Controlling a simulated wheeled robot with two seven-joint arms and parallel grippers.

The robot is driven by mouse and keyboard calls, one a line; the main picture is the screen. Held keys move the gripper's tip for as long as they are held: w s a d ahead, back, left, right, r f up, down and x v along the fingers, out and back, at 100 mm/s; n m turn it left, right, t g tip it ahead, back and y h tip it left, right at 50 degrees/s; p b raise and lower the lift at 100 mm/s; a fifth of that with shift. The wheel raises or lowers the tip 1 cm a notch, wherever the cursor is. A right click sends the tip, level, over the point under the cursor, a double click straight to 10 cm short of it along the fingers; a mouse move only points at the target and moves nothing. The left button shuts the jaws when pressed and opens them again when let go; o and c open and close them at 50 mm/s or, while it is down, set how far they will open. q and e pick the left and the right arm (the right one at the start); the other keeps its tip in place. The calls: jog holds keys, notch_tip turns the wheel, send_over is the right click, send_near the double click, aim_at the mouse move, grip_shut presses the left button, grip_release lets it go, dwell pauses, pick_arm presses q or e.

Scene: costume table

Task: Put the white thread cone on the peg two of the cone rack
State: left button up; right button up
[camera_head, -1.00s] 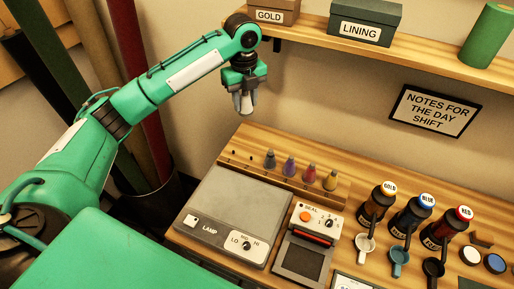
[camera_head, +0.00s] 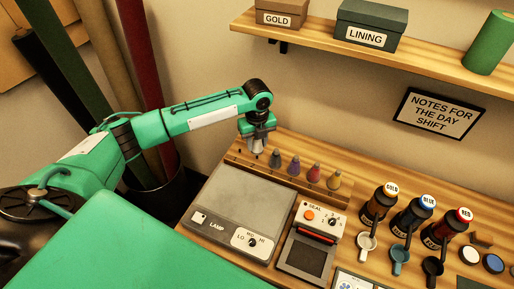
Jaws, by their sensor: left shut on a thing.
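My left gripper (camera_head: 257,138) is low over the left end of the wooden cone rack (camera_head: 309,181), at the back of the table. It is shut on the white thread cone (camera_head: 257,147), which looks pale grey here and is mostly hidden by the jaws. The cone points down at the rack's left pegs, left of the grey cone (camera_head: 275,158). I cannot tell whether it touches a peg. A purple cone (camera_head: 294,165), a red cone (camera_head: 314,172) and a yellow cone (camera_head: 334,180) stand to the right. My right gripper is out of view.
In front of the rack are a lamp box (camera_head: 240,205) and a seal device (camera_head: 312,240). A wall shelf (camera_head: 400,55) holds boxes above. Rolls stand in a bin at left.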

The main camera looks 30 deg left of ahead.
aim_at(257, 148)
pick_arm(q)
notch_tip(257, 148, down, 4)
jog(key=shift+r+p, duration=0.2)
jog(key=shift+p, duration=0.15)
jog(key=shift+f, duration=0.2)
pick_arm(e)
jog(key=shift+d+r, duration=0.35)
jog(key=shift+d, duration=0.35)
pick_arm(q)
jog(key=o, duration=1)
jog(key=shift+r, duration=0.45)
notch_tip(257, 148, up, 11)
jog(key=b, duration=0.2)
jog(key=shift+f+b, duration=0.2)
jog(key=shift+b, duration=0.2)
jog(key=shift+r, duration=0.4)
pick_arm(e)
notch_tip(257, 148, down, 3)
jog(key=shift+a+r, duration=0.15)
pick_arm(q)
jog(key=shift+s+f, duration=0.1)
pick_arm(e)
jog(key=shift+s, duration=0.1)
